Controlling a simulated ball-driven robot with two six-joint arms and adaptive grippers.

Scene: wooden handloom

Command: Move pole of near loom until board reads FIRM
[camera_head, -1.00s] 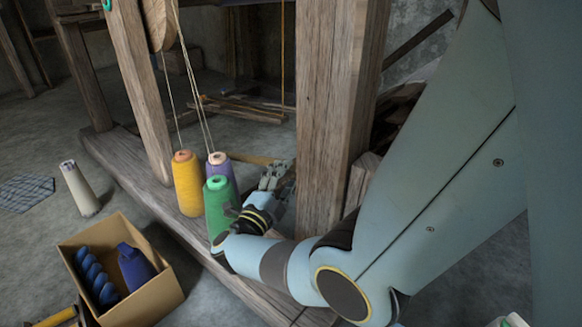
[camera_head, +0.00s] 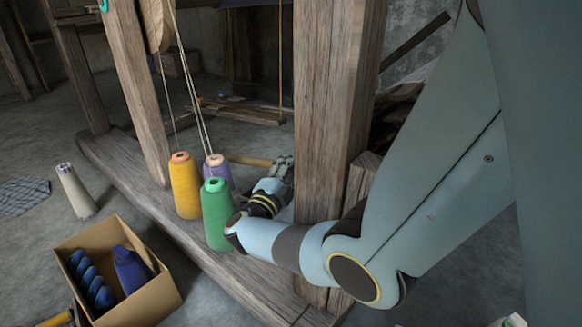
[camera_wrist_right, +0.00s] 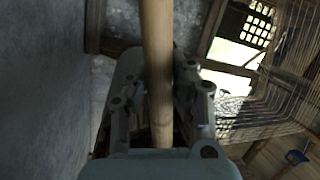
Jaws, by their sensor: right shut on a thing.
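The near loom's wooden frame (camera_head: 327,110) fills the middle of the head view. A pale round wooden pole (camera_head: 250,161) shows low behind the thread cones. In the right wrist view the pole (camera_wrist_right: 157,70) runs lengthwise between the two fingers. My right gripper (camera_head: 284,168) reaches in behind the green cone and beside the thick upright. It is shut on the pole, and its fingers (camera_wrist_right: 160,95) lie on either side of it. The pole's far end is hidden. No board reading shows in either view. My left gripper is not in view.
Yellow (camera_head: 185,185), green (camera_head: 217,215) and purple (camera_head: 216,169) thread cones stand on the loom's base beam (camera_head: 130,175), close to my right wrist. An open cardboard box (camera_head: 145,300) with blue items sits on the floor. A pale cone (camera_head: 76,190) stands left.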

